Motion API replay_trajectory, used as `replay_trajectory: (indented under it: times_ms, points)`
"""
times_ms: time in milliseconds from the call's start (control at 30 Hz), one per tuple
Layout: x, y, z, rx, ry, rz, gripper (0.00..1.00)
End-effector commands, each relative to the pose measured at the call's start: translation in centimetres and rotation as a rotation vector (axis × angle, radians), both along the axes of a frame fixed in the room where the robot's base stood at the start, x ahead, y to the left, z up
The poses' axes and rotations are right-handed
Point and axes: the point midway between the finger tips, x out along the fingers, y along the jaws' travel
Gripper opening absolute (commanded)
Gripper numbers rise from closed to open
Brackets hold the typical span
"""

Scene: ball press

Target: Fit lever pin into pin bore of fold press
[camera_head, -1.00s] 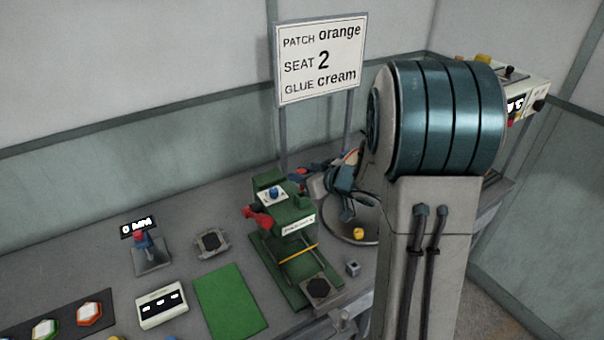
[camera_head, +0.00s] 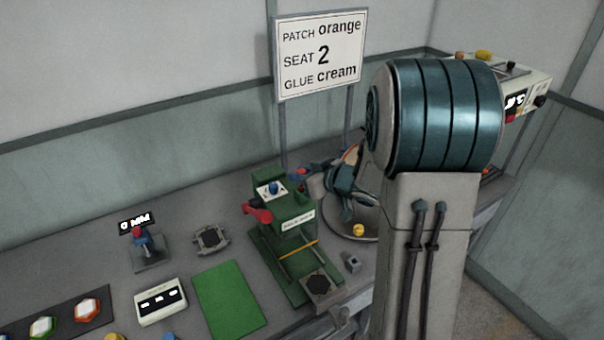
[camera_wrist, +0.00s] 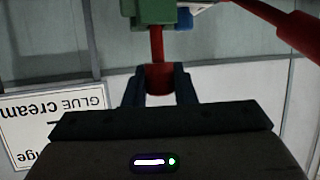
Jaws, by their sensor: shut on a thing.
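The green fold press (camera_head: 262,238) stands on the bench in the head view, with a blue knob on top and a red lever part (camera_head: 258,214) at its left side. My gripper (camera_head: 312,181) is just right of the press's upper part, partly hidden by my arm. In the wrist view, my gripper (camera_wrist: 159,80) is shut on the red lever pin (camera_wrist: 157,45). The pin's shaft runs from the fingers to a green block (camera_wrist: 157,10) of the press. Its tip is hidden there, and I cannot tell whether it is inside the bore.
A red bar (camera_wrist: 300,35) crosses the upper right of the wrist view. A sign (camera_head: 322,55) stands behind the press. A green mat (camera_head: 229,299), a white box (camera_head: 160,302) and a small joystick (camera_head: 145,247) lie left of it. A small metal cube (camera_head: 352,263) sits at right.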

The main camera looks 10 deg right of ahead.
Motion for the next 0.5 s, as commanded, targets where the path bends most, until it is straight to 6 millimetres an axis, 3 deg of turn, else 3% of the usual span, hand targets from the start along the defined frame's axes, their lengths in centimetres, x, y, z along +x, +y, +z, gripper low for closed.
replay_trajectory:
  times_ms: [500]
  points:
    - [0.0, 0.0, -1.4, 0.0, 0.0, 0.0, 0.01]
